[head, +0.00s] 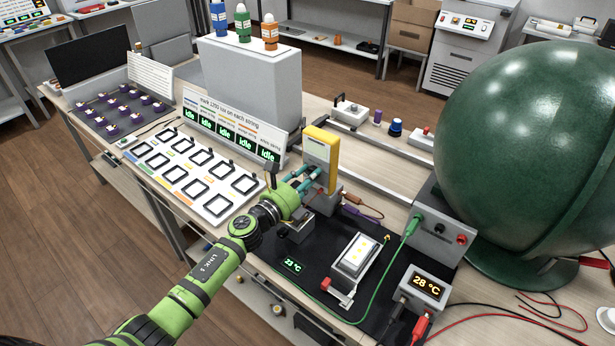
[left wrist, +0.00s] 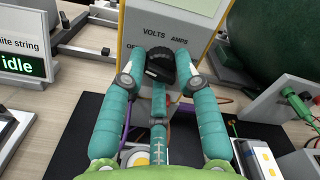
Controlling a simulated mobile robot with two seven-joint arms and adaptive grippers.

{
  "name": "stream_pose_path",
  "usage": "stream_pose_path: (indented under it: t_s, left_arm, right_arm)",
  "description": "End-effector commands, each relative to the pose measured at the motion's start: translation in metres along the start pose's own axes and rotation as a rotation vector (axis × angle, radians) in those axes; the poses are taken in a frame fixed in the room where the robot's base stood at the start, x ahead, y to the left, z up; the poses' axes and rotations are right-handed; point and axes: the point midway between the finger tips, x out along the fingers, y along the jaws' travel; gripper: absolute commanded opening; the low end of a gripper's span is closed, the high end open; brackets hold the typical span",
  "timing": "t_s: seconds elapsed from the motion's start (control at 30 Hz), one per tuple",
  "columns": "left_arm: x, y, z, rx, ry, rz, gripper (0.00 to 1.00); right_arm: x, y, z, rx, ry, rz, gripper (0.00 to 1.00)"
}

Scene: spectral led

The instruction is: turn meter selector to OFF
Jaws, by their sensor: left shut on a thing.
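The yellow and grey meter (head: 321,147) stands upright at the middle of the bench. In the left wrist view, its grey face (left wrist: 172,22) carries the words VOLTS and AMPS, with OFF partly hidden at the left. The black selector knob (left wrist: 161,63) sits below these words. My left gripper (head: 308,180) reaches the meter's front. In the left wrist view, its teal fingers (left wrist: 162,75) are closed around the knob, one on each side. The fingers hide parts of the knob, and I cannot tell which word it points to. My right gripper is not in view.
A black mat (head: 270,262) below holds a lamp board fixture (head: 355,258) and a 28 °C display box (head: 425,288). A large green sphere (head: 530,150) stands at right. A white panel of square frames (head: 190,172) lies at left. Cables cross the right side.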

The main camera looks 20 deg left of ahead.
Motion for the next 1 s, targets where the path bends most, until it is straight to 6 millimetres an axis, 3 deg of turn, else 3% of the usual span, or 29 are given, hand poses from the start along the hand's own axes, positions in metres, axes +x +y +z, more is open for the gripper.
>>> stream_pose_path:
  t_s: [0.2,0.23,0.3,0.73,1.0]
  left_arm:
    - [0.002,-0.002,0.007,0.002,-0.011,-0.003,0.00]
    - [0.002,-0.002,0.007,0.002,-0.011,-0.003,0.36]
    - [0.002,-0.002,0.007,0.003,-0.011,-0.004,0.55]
    - [-0.007,0.001,0.002,0.003,-0.003,0.000,0.55]
    - [-0.059,0.001,0.001,0.003,-0.001,0.001,0.55]
  right_arm:
    - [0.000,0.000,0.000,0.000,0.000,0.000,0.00]
    - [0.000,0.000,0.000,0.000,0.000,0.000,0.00]
    - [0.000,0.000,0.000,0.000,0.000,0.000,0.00]
    - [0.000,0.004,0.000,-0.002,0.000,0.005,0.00]
    - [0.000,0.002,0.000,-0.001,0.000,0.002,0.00]
